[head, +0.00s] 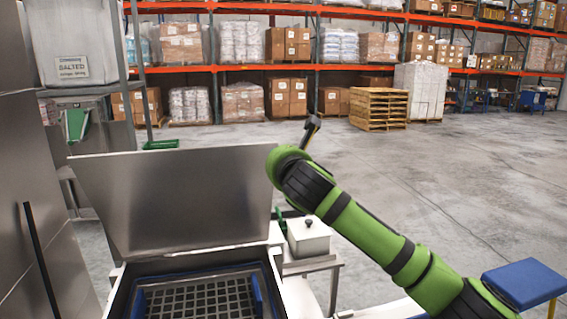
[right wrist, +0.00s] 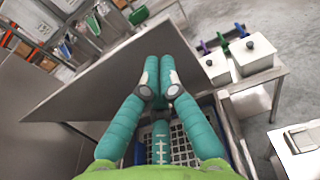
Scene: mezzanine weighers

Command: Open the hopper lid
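The hopper lid (head: 175,200) is a flat grey metal panel, raised and leaning back above the hopper (head: 125,300). The blue-framed grid (head: 200,299) inside the hopper is exposed. The lid (right wrist: 120,85) also fills the left and middle of the right wrist view. There, my right gripper (right wrist: 160,68) has its teal fingers brought together in front of the lid's surface, near its right edge. I see nothing held between them, and cannot tell whether they touch the lid. In the head view my green right arm reaches the lid's right edge; its fingers are hidden. My left gripper is not in view.
A white knobbed container (head: 308,238) stands on a metal table right of the hopper. A blue stool (head: 522,283) is at far right. A tall metal cabinet (head: 30,180) stands close on the left. Pallet racks line the back. Open concrete floor (head: 460,170) lies between.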

